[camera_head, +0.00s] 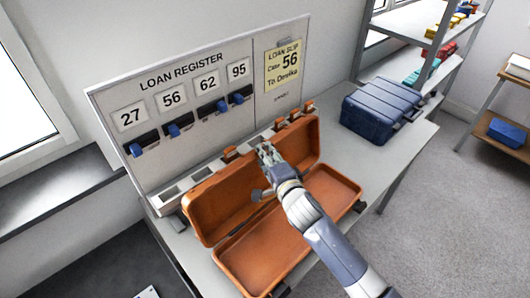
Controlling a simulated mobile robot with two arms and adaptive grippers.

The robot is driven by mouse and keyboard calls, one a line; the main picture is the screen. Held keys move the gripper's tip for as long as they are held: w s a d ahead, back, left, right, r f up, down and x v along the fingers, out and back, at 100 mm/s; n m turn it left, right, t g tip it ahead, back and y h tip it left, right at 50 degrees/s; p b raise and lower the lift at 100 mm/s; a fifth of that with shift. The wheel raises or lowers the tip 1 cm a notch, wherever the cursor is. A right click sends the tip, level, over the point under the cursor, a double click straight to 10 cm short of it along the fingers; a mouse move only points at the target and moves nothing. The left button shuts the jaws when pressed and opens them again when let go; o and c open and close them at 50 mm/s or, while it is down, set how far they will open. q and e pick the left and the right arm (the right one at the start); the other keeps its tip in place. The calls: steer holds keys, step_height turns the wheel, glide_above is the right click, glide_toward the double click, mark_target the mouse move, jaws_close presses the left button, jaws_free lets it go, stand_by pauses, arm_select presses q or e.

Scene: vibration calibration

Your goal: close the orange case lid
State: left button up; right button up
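The orange case (265,252) stands open on the light table. Its front half lies flat, and its back half, which looks like the lid (205,212), stands raised with its hollow inside facing me. My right arm reaches in from the lower right across the case. My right gripper (265,152) is at the upper rim of the raised half, near its middle. I cannot tell whether it touches the rim or whether its fingers are open or shut. The arm hides part of both halves. My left gripper is not in view.
Behind the case stands a loan register board (185,95) with numbered cards and blue tabs. A narrow strip (205,172) with small orange pieces runs along its foot. A closed blue case (380,108) stands at the table's right. Table space between the cases is clear.

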steer(key=shift+w+a+f, duration=0.15)
steer(key=shift+w+a, duration=0.15)
steer(key=shift+w, duration=0.3)
jaws_close()
steer(key=s+d+f+m+t+y+b, duration=0.1)
steer(key=s+d+t+b, duration=0.5)
steer(key=b, duration=0.8)
steer(key=shift+s+d+f+m+y, duration=0.35)
steer(key=shift+s+d+m+y, duration=0.35)
steer(key=shift+s+d+m, duration=0.75)
steer(key=shift+w+d+n, duration=0.2)
steer(key=shift+n, duration=0.15)
